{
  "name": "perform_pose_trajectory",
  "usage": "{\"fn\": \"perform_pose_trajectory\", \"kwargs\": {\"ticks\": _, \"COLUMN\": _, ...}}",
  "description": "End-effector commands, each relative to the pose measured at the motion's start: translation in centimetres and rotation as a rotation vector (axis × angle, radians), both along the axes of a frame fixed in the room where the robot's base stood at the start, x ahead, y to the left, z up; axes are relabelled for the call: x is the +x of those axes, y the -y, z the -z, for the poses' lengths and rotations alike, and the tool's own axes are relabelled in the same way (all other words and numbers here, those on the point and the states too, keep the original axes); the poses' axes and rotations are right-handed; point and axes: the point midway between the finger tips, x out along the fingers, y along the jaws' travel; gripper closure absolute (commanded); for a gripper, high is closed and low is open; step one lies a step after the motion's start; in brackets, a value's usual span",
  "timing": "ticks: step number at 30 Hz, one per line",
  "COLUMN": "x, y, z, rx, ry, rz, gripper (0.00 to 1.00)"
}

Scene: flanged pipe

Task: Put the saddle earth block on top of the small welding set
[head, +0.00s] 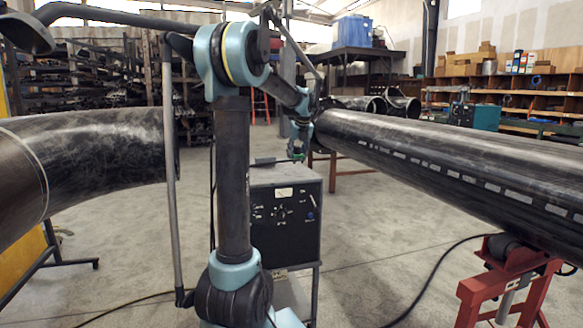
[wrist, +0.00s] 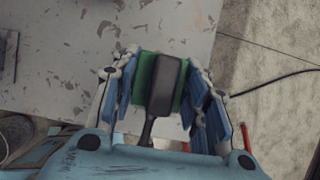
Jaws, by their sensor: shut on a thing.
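The small welding set (head: 284,219) is a grey box with a black front panel of dials, standing on the floor in the middle of the head view. My gripper (head: 298,150) is above its top, small and partly dark there. In the wrist view my gripper (wrist: 167,90) has its blue-padded fingers shut on the saddle earth block (wrist: 146,80), a green block with a dark grey piece over its middle. A worn, chipped grey surface (wrist: 60,50), apparently the set's top, lies below the block. Whether the block touches it cannot be told.
A large black pipe (head: 450,170) runs along the right on a red stand (head: 505,280). A curved pipe (head: 90,160) is at the left. A dark handle-like part (wrist: 8,55) lies at the left edge of the chipped surface. A black cable (wrist: 275,82) crosses the floor.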

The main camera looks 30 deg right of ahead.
Motion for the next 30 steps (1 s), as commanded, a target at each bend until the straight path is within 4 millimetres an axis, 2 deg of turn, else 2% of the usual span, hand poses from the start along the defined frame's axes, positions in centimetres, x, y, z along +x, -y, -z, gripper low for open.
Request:
{"fn": "perform_pose_trajectory", "kwargs": {"ticks": 7, "x": 0.1, "y": 0.0, "z": 1.4, "rx": 0.000, "ry": 0.000, "rz": -0.001, "gripper": 1.00}}
{"fn": "perform_pose_trajectory", "kwargs": {"ticks": 15, "x": 0.1, "y": -0.1, "z": 4.5, "rx": -0.001, "ry": 0.001, "rz": -0.001, "gripper": 1.00}}
{"fn": "perform_pose_trajectory", "kwargs": {"ticks": 26, "x": 0.1, "y": -0.1, "z": 4.8, "rx": 0.000, "ry": 0.001, "rz": -0.001, "gripper": 1.00}}
{"fn": "perform_pose_trajectory", "kwargs": {"ticks": 27, "x": 0.1, "y": -0.1, "z": 4.9, "rx": 0.000, "ry": 0.000, "rz": -0.001, "gripper": 0.54}}
{"fn": "perform_pose_trajectory", "kwargs": {"ticks": 29, "x": 0.1, "y": -0.1, "z": 4.9, "rx": 0.000, "ry": 0.000, "rz": -0.001, "gripper": 0.41}}
{"fn": "perform_pose_trajectory", "kwargs": {"ticks": 30, "x": 0.1, "y": -0.1, "z": 4.9, "rx": 0.000, "ry": 0.000, "rz": -0.001, "gripper": 0.39}}
